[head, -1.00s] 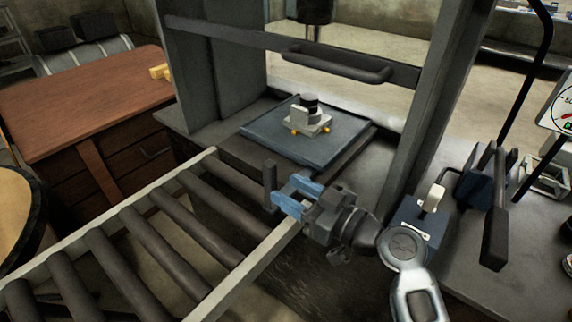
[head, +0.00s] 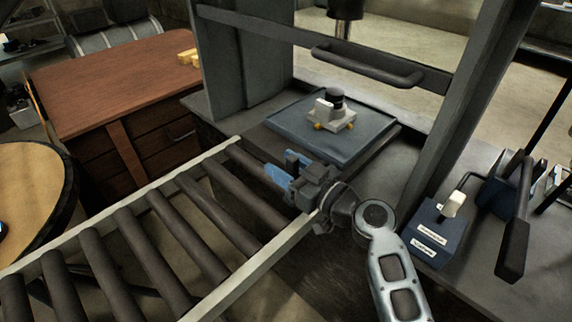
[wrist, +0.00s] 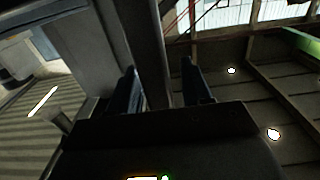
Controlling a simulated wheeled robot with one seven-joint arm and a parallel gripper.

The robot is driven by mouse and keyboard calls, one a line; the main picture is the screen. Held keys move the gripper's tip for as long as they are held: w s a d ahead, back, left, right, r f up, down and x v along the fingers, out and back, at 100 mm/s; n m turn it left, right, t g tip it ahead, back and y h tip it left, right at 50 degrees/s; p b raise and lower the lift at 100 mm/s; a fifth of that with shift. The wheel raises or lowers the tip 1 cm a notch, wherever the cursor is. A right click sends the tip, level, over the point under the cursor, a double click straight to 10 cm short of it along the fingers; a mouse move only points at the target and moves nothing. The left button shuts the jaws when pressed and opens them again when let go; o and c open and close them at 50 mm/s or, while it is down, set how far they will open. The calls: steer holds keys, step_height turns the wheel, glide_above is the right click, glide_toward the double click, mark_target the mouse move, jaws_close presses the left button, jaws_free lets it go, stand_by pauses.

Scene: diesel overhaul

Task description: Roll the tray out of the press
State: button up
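The tray (head: 285,124) is a flat blue-grey plate lying on the press bed in the head view. It carries a pale block with a dark round top and yellow parts (head: 333,113). My gripper (head: 286,167) is at the tray's near side, over the press end of the roller track. Its two blue fingers stand apart. They also show apart in the wrist view (wrist: 162,90), with a grey upright bar seen between them. I cannot tell whether that bar is near or far, or whether the fingers touch anything.
The roller track (head: 165,224) runs from the press to the lower left, with bare rollers. The press frame has a crossbar with a handle (head: 368,68) above the tray. A blue pump block (head: 428,230) with levers stands right. A wooden desk (head: 110,84) is at left.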

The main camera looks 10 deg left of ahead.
jaws_close()
steer(key=shift+s, duration=0.1)
stand_by(0.4)
